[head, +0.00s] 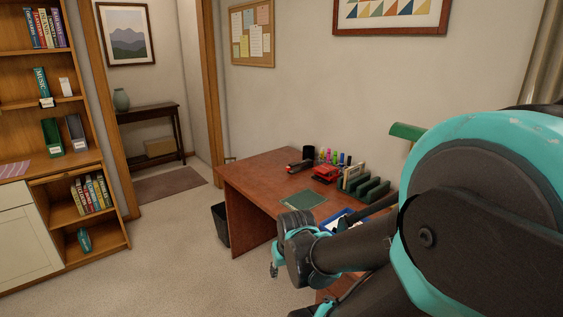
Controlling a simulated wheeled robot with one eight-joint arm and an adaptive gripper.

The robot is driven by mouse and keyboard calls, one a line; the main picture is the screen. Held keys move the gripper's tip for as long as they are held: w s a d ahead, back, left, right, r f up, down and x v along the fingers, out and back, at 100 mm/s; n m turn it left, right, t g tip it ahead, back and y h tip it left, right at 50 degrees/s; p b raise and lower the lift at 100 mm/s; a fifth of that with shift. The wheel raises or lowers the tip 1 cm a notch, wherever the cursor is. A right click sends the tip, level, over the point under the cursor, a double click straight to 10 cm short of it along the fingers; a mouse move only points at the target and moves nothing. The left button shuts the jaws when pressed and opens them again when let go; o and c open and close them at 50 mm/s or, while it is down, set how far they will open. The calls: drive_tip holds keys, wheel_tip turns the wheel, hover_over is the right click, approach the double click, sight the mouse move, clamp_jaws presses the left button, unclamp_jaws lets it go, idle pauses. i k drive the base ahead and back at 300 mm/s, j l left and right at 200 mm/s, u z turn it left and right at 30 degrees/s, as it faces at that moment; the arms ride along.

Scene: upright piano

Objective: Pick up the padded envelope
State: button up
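I cannot make out a padded envelope for certain. A flat green piece (303,200) lies on the reddish-brown desk (262,178); it looks like a mat or folder. My arm fills the right side of the head view and hides the right part of the desk. My gripper (274,269) shows small at the lower middle, pointing down in front of the desk, apart from the desktop. Whether its fingers are open or shut is too small to tell.
The desk holds a stapler (301,165), a red object (325,174), pens and dark green trays (372,190). A dark bin (221,224) stands by its left side. A bookshelf (88,192) stands at left. The carpet between is clear.

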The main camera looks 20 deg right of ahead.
sight(354, 171)
drive_tip(key=i+j+u, duration=0.35)
drive_tip(key=i, duration=0.35)
drive_tip(key=i+u, duration=0.3)
drive_tip(key=i, duration=0.4)
drive_tip(key=i+j+z, duration=0.1)
drive_tip(key=i+z, duration=0.4)
drive_tip(key=i+j+z, duration=0.25)
drive_tip(key=i+z, duration=0.25)
drive_tip(key=i+j+z, duration=0.25)
drive_tip(key=j+z, duration=0.2)
drive_tip(key=i+j+z, duration=0.3)
drive_tip(key=j+z, duration=0.2)
drive_tip(key=i+j+z, duration=0.2)
drive_tip(key=j+z, duration=0.3)
drive_tip(key=j, duration=0.15)
